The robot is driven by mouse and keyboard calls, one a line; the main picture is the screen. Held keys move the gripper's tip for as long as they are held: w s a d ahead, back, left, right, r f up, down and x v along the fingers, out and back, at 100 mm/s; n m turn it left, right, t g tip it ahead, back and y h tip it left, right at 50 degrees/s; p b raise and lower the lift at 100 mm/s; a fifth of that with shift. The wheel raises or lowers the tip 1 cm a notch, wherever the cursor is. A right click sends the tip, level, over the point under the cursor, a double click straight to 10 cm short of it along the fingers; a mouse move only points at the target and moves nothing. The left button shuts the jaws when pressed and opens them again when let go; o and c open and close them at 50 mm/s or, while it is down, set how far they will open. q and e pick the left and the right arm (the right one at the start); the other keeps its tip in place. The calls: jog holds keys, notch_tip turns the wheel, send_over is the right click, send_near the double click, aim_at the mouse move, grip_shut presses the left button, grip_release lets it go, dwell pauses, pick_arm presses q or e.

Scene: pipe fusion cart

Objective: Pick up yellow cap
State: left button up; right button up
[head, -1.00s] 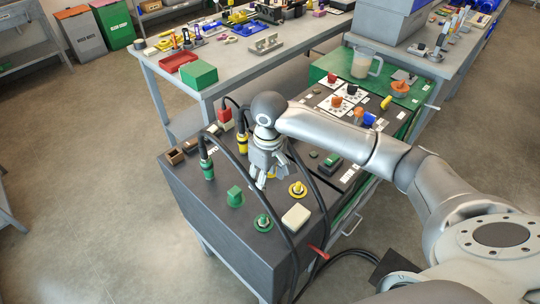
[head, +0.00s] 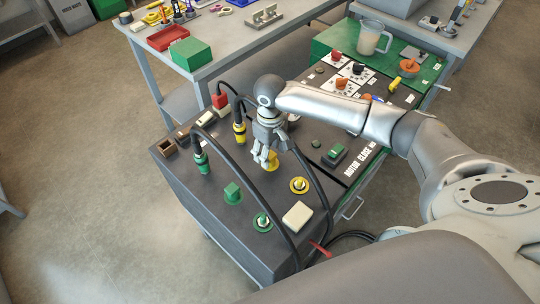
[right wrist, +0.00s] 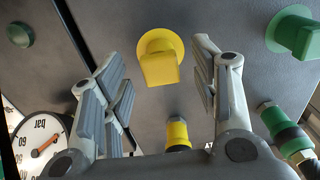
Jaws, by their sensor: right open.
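The yellow cap (head: 274,161) stands on the dark cart top and is partly hidden by my right gripper (head: 264,157) in the head view. In the right wrist view the yellow cap (right wrist: 160,66) is a square block on a round yellow base, fully visible. My right gripper (right wrist: 161,72) is open and empty there, its grey fingers on either side of the cap's place in the picture. I see no clear contact between fingers and cap. My left gripper is not in view.
A green cap (head: 232,193), a yellow-ringed socket (head: 299,185), a green-ringed socket (head: 262,222) and a pale block (head: 298,215) are nearby. Black cables with a yellow connector (head: 239,133) and a green connector (head: 201,163) arch over the cart. A gauge (right wrist: 40,145) shows at left.

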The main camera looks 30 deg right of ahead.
aim_at(270, 154)
notch_tip(270, 154, down, 2)
jog(key=shift+f, duration=0.5)
jog(key=shift+c, duration=0.5)
jog(key=c, duration=0.4)
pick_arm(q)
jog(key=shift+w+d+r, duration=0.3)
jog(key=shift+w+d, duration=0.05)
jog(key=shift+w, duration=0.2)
pick_arm(e)
jog(key=c, duration=0.4)
